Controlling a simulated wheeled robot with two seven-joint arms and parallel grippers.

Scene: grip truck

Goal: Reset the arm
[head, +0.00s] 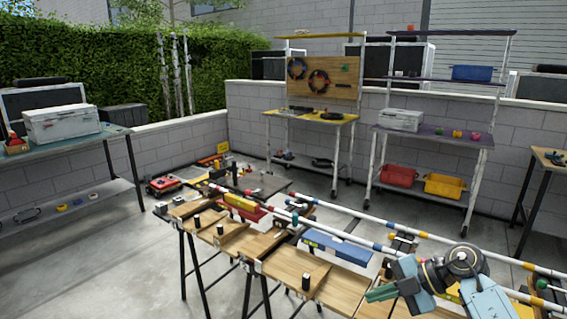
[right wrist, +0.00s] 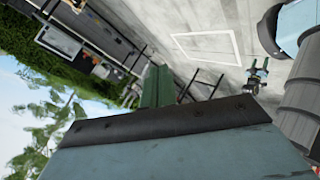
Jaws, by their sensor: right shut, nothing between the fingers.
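My right arm (head: 465,270) comes in at the lower right of the head view, bent at a grey and dark joint. My right gripper (head: 372,294) has green fingers, points left, and is shut with nothing between the fingers. It appears over the right end of the wooden workbench (head: 290,262); its exact height above the top is hard to tell. In the right wrist view the closed green fingers (right wrist: 155,88) stick out past the dark edge of the gripper body, and that view is tilted.
Striped poles (head: 340,240) run lengthwise over the workbench, near my right arm. A yellow block (head: 242,203) and a blue piece (head: 335,246) lie among them. Shelving racks (head: 375,170) stand by the back wall, a side table (head: 65,142) at left. Floor at lower left is clear.

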